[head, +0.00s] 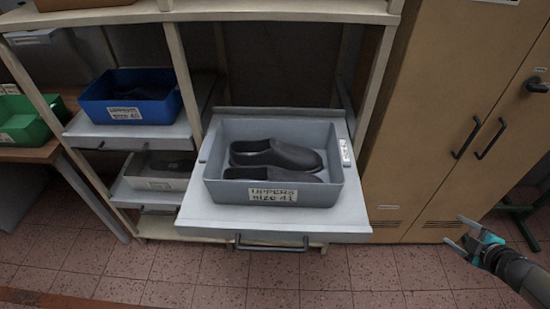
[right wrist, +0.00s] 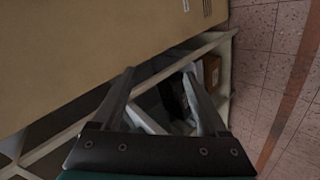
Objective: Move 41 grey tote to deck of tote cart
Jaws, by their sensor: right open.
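The grey tote (head: 285,175) labelled "UPPERS size 41" sits upright on a grey pull-out shelf (head: 340,222), which is drawn out from the rack. Dark shoe uppers (head: 275,155) lie inside the tote. My right gripper (head: 466,233) is open and empty, to the right of the shelf and apart from it, in front of the tan cabinet. In the right wrist view its two fingers (right wrist: 160,98) are spread, with the rack behind them. My left gripper is not in view. No tote cart shows that I can make out.
A blue bin (head: 131,98) labelled size 40 stands on the rack's left shelf, with a pale bin (head: 157,171) below it. A green bin (head: 22,120) is at far left on a wooden table. The tan cabinet (head: 455,110) stands at right. Tiled floor (head: 380,275) is clear in front.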

